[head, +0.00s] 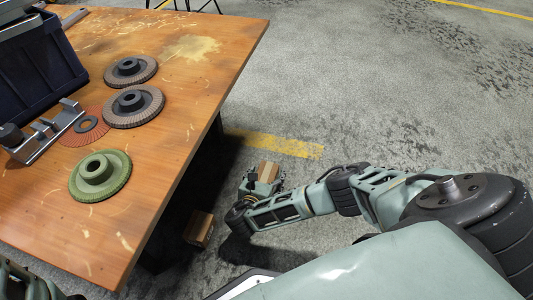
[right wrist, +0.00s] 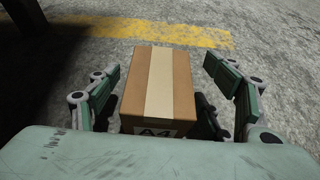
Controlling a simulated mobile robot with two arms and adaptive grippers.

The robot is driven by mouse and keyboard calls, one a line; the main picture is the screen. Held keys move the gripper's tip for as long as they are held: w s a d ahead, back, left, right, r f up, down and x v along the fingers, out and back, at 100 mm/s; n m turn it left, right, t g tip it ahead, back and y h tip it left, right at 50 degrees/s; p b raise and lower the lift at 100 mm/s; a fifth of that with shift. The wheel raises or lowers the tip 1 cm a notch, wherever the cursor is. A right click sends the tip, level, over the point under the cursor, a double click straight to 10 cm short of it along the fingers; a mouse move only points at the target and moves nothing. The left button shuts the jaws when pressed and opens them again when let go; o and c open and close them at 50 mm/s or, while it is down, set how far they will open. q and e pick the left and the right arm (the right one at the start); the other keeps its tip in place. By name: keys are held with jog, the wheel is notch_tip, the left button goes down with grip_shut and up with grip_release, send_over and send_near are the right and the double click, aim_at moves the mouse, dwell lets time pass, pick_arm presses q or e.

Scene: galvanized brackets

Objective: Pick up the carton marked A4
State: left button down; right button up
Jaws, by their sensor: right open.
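The carton marked A4 (right wrist: 158,90) is a brown box with a pale tape strip along its top. Its A4 label faces me at the lower edge in the right wrist view. My right gripper (right wrist: 163,72) is open, with one finger on each side of the carton and a visible gap at the right. In the head view the carton (head: 268,170) shows on the floor, partly hidden by my right gripper (head: 262,184). My left gripper is not clearly in view; only some green parts of mine show at the bottom left corner.
Another brown carton (head: 198,228) sits on the floor by the wooden table (head: 150,205). The table holds grinding discs (head: 134,105), a green disc (head: 100,176), a metal bracket (head: 42,131) and a dark crate (head: 40,65). The floor to the right is open.

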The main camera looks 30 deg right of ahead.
jog(key=shift+w+d, duration=0.1)
jog(key=shift+c, duration=0.6)
jog(key=c, duration=1.3)
